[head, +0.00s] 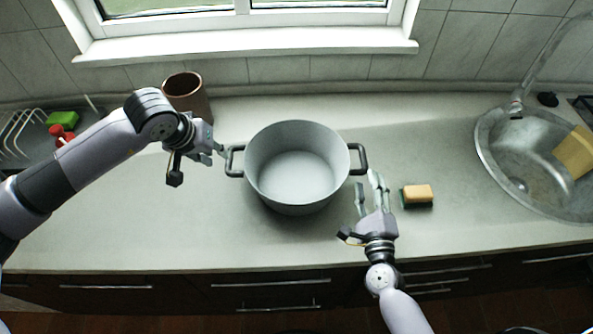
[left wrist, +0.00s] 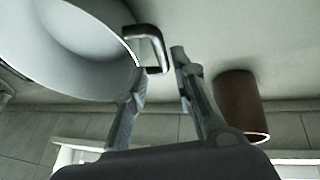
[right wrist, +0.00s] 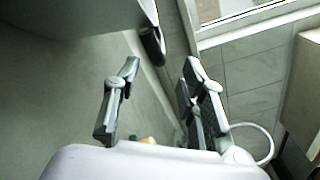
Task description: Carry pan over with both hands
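A grey enamel pan (head: 297,170) with two dark side handles stands upright on the counter, and it looks empty. My left gripper (head: 221,150) is at the pan's left handle (head: 235,161). In the left wrist view its fingers are apart, with the handle (left wrist: 150,45) just beyond the tips and nothing between them. My right gripper (head: 367,187) is open just below the right handle (head: 359,159). In the right wrist view that handle (right wrist: 152,46) lies ahead between the open fingers' directions, with no contact visible.
A sponge (head: 417,195) lies right of my right gripper. A sink (head: 530,160) with a tap is at the right. A brown pot (head: 187,96) stands behind my left gripper, and a dish rack (head: 25,135) is far left. Counter between pan and sink is mostly clear.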

